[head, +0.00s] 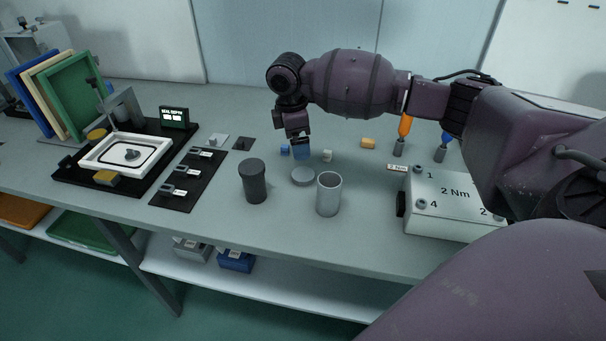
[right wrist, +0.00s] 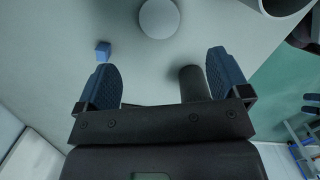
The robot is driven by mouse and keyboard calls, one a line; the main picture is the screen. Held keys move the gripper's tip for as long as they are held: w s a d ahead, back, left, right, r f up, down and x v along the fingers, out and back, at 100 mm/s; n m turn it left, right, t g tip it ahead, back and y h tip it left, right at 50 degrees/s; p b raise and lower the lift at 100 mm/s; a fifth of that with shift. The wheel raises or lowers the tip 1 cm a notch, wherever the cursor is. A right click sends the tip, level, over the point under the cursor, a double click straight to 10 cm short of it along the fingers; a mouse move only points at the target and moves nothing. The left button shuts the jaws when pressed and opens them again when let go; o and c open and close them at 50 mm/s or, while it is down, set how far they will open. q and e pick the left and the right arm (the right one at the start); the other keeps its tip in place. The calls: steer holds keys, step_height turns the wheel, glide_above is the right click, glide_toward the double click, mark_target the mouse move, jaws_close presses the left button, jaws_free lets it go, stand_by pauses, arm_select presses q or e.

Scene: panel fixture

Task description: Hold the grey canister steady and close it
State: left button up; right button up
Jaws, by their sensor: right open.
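The grey canister (head: 328,196) stands upright and open-topped near the front of the bench. Part of its rim shows at the top right of the right wrist view (right wrist: 284,4). A round grey lid (head: 303,176) lies flat on the bench just left of and behind it, apart from it. The lid also shows at the top of the right wrist view (right wrist: 159,18). My right gripper (head: 300,152) is above the bench behind the lid. Its blue fingers (right wrist: 160,60) are spread, with nothing held between them. I cannot make out my left gripper in either view.
A dark canister (head: 254,183) stands left of the lid. A grey 2 Nm box (head: 452,212) stands at the right. A black fixture (head: 70,172) is at the left. The bench's front edge is close.

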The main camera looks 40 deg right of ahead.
steer(key=b, duration=0.1)
glide_above(301, 174)
step_height(301, 174, down, 5)
steer(key=shift+a+f, duration=0.1)
steer(key=shift+f, duration=0.2)
